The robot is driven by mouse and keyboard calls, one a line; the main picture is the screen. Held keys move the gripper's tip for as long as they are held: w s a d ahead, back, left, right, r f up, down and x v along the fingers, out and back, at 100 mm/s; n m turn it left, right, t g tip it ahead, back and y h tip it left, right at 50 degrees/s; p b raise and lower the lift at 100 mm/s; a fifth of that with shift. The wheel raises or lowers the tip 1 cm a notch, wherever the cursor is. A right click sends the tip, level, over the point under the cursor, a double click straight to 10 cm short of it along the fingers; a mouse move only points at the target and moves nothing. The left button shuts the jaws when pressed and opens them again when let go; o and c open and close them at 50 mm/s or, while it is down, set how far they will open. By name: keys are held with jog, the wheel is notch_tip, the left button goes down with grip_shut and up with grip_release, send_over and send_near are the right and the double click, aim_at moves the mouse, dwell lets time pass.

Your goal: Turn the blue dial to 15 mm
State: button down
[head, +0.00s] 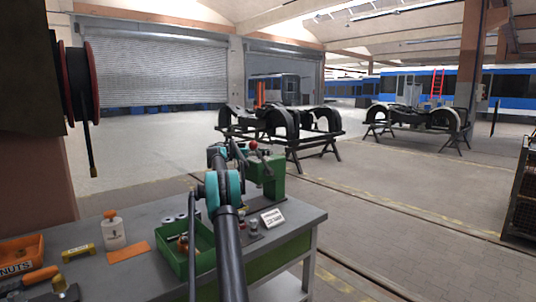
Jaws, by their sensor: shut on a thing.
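A green bench device (268,176) with a red ball knob (253,145) stands at the back right of the grey workbench (165,222). My arm with teal joints reaches over the bench to its left side. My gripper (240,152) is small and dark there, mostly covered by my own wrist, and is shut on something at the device. I take this to be the blue dial, but the dial and its scale cannot be made out from here.
A green bin (178,262), an orange NUTS bin (20,250), a white bottle (113,231) and a white label card (272,217) sit on the bench. A cable reel (80,85) hangs at left.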

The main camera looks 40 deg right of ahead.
jog(key=c, duration=1.2)
grip_release()
jog(key=v, duration=1.1)
jog(key=shift+w, duration=0.15)
jog(key=shift+w+a, duration=0.2)
jog(key=shift+a, duration=0.2)
jog(key=shift+o, duration=0.3)
